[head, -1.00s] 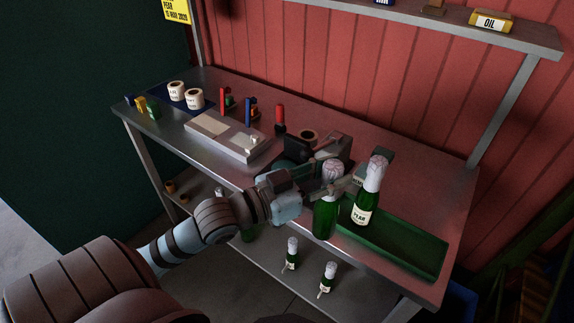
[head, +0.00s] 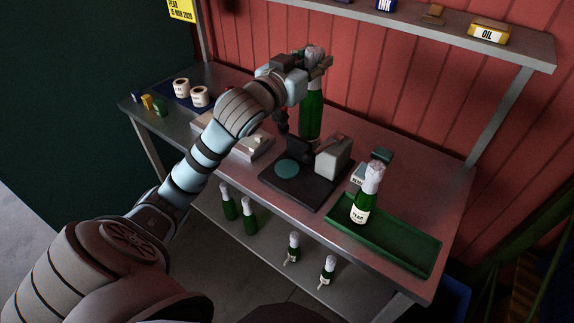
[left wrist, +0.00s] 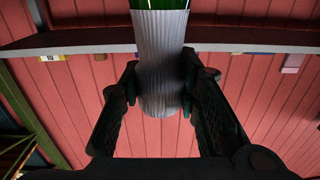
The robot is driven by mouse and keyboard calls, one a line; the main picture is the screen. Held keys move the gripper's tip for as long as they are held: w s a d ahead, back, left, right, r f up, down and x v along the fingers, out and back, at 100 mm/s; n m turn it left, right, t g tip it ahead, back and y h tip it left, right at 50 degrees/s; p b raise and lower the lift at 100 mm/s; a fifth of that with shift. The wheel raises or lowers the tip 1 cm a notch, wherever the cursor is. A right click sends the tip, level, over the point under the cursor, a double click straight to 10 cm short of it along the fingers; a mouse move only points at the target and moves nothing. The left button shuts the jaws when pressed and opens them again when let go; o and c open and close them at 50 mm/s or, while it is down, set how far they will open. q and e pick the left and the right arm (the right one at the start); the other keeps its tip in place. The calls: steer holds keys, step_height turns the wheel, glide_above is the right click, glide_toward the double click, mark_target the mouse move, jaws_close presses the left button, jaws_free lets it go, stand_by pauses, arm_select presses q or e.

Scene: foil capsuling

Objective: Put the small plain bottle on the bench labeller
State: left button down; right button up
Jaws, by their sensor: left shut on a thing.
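My left gripper (head: 316,62) is shut on the pale foil-covered neck of a green bottle (head: 311,115) with no label showing. The bottle hangs upright, and in the head view it appears above and behind the bench labeller. The left wrist view shows its foil (left wrist: 160,75) between the two fingers (left wrist: 162,90). The bench labeller is a black base (head: 305,190) with a round teal pad (head: 287,168) and a grey block (head: 333,155); its pad is bare. My right gripper is not in view.
A labelled bottle (head: 362,200) stands in the green tray (head: 405,247) at right. A grey flat device (head: 255,148) and white rolls (head: 199,96) are at left. Several bottles (head: 249,215) stand on the lower shelf. An upper shelf (head: 440,38) runs along the red wall.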

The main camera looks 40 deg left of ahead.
arm_select(q)
steer(key=w+a+n+g+y+p, duration=0.15)
steer(key=a+n+y, duration=0.3)
steer(key=a, duration=0.45)
step_height(320, 180, down, 19)
steer(key=b, duration=0.3)
steer(key=shift+w+d+f+m+y, duration=0.15)
steer(key=shift+w+m+y, duration=0.25)
steer(key=shift+m+y, duration=0.05)
steer(key=c, duration=1.7)
jaws_free()
steer(key=shift+f, duration=0.15)
steer(key=o, duration=0.5)
